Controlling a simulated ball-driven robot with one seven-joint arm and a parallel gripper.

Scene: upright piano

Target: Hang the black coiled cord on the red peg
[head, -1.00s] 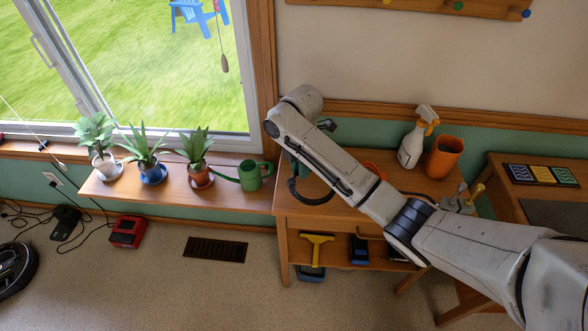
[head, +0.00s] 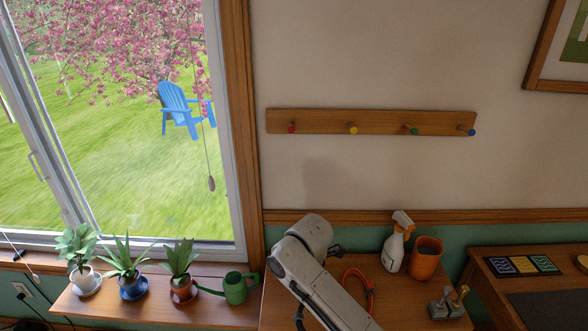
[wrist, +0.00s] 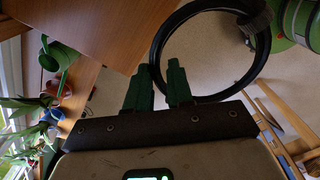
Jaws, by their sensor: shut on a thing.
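The red peg (head: 292,127) is the leftmost on a wooden peg rail (head: 330,117) high on the wall and is bare. My gripper (wrist: 161,66) is shut on the black coiled cord (wrist: 245,83), which shows as a large black ring beyond the green fingers in the wrist view. In the head view my arm hides the gripper, and only a dark bit of the cord (head: 299,318) shows beside the arm, low over the table and well below the rail.
Yellow (head: 353,129), green (head: 414,131) and blue (head: 472,132) pegs sit right of the red one. A spray bottle (head: 394,248) and orange cup (head: 426,260) stand on the table. Potted plants and a green watering can (head: 235,288) line the sill. The wall below the rail is clear.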

